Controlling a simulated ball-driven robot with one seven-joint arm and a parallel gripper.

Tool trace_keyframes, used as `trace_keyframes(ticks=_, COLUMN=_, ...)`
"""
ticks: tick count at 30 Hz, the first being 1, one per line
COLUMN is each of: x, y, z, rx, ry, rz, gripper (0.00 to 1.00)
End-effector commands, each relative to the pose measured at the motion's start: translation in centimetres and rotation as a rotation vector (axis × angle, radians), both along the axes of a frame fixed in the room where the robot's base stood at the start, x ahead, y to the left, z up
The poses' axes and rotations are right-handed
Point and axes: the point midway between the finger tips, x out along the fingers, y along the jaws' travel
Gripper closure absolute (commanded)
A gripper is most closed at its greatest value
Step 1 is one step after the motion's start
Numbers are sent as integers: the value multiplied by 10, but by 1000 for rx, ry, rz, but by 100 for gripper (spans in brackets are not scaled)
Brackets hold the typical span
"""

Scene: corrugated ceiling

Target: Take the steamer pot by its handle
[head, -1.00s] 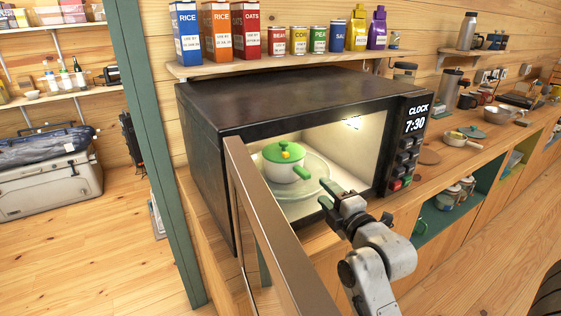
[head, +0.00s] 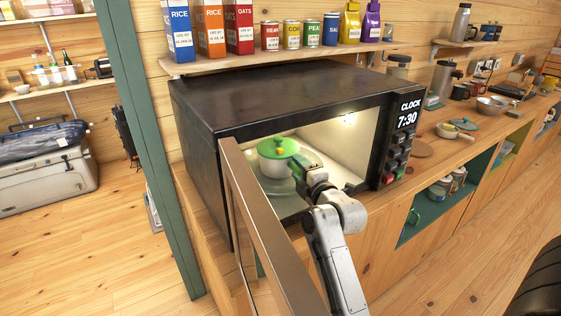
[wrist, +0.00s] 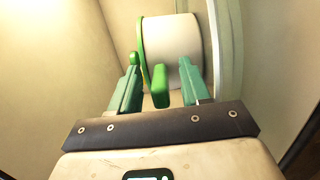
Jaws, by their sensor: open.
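The steamer pot (head: 276,166) is white with a green lid and stands on the glass plate (head: 314,160) inside the open microwave (head: 290,97). In the wrist view the pot (wrist: 175,45) lies just beyond my fingers. Its green handle (wrist: 160,86) points toward me and sits between the two teal fingers, with a gap on each side. My gripper (head: 303,168) reaches into the microwave from the right front, next to the pot. It also shows in the wrist view (wrist: 158,82), open. In the head view my gripper hides the handle.
The microwave door (head: 262,235) stands open close to the left of my arm. The microwave's side walls and roof surround my gripper. A shelf (head: 270,54) of boxes and cans is above. The counter (head: 470,150) runs off to the right.

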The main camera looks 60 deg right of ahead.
Motion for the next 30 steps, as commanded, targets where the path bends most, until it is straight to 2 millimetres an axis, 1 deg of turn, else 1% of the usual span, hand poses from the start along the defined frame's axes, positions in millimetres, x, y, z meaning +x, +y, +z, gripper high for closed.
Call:
trace_keyframes(ticks=6, x=0, y=0, z=-1, rx=0, ry=0, rz=0, gripper=53)
trace_keyframes(ticks=21, x=0, y=0, z=0, rx=0, ry=0, rz=0, gripper=100)
trace_keyframes(ticks=30, x=0, y=0, z=0, rx=-1, ry=-2, rz=0, gripper=100)
